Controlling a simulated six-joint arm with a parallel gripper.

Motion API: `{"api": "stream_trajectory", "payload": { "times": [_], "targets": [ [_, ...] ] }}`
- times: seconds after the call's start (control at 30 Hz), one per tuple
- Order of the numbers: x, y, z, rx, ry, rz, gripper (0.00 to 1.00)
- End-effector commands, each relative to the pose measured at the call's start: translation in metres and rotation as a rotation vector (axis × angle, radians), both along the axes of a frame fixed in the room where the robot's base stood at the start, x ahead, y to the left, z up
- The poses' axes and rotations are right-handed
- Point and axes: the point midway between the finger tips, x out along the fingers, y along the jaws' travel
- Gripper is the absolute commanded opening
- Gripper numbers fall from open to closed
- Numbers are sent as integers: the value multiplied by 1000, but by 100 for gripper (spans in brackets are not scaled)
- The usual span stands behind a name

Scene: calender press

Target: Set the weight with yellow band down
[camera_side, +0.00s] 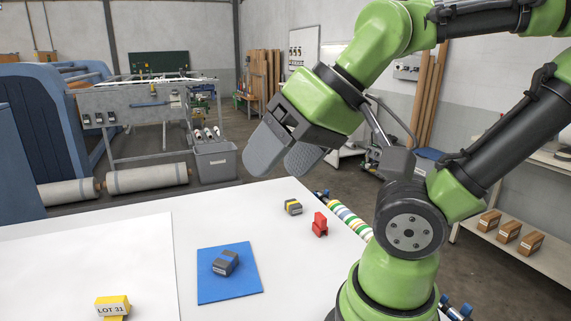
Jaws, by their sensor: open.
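The weight with yellow band (293,207) is a small dark block with a yellow stripe. It rests on the white table towards the back right. My gripper (285,160) is open and empty, well above the table and up to the left of that weight, with its two grey pads spread apart. A similar dark weight with a blue band (226,263) sits on a blue square mat (230,290) nearer the front.
A red object (320,225) stands just right of the yellow-banded weight. A yellow holder marked LOT 31 (113,307) is at the front left, by a large white sheet (90,265). Striped rolls (350,222) lie along the table's right edge. Bare table lies between the mat and the yellow-banded weight.

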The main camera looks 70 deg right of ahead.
Motion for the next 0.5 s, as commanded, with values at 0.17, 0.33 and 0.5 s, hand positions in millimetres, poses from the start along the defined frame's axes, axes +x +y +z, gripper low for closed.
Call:
{"api": "stream_trajectory", "payload": {
  "times": [0.17, 0.33, 0.5],
  "targets": [
    [-1, 0, 0, 2, 0, 1, 70],
    [0, 0, 0, 0, -1, 1, 70],
    [8, -4, 2, -9, 5, -13, 70]
  ]
}}
